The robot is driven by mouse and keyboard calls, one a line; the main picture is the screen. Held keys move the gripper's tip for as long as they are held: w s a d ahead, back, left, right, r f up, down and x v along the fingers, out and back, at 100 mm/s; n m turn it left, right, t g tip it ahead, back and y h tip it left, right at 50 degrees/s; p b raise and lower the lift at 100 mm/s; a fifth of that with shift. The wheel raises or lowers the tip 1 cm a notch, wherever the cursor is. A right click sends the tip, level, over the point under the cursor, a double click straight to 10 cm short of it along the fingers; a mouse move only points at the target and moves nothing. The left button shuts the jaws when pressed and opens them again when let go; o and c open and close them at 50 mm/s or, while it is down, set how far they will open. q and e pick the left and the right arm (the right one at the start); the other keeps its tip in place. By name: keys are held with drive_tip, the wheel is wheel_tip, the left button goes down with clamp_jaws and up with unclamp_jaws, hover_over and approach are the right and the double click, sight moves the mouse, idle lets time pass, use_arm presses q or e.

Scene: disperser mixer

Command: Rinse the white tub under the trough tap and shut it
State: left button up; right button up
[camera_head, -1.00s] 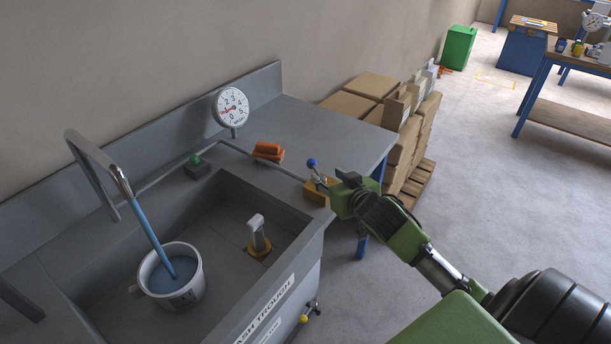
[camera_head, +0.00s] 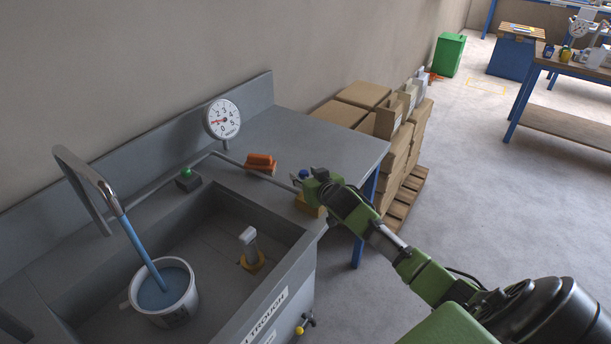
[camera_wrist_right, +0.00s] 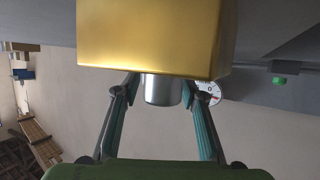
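The white tub (camera_head: 184,308) stands upright in the trough (camera_head: 212,225). Water (camera_head: 160,290) shows inside it, and a blue stream (camera_head: 138,248) runs into it from the tall curved spout (camera_head: 85,172). A brass valve block (camera_head: 308,206) sits at the trough's far right corner, with a blue knob (camera_head: 303,173) above it. My right gripper (camera_head: 314,184) is at this valve, partly covering it. In the right wrist view its open fingers (camera_wrist_right: 160,84) are on either side of a metal cylinder (camera_wrist_right: 163,90) below the brass block (camera_wrist_right: 155,35). Contact is unclear. My left gripper is out of view.
A pressure gauge (camera_head: 222,119), an orange block-like item (camera_head: 260,162) and a green button (camera_head: 186,171) are near the pipe behind the trough. A short post (camera_head: 248,242) stands on the trough floor. Stacked boxes (camera_head: 365,95) stand beyond the bench.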

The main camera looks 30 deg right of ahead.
clamp_jaws()
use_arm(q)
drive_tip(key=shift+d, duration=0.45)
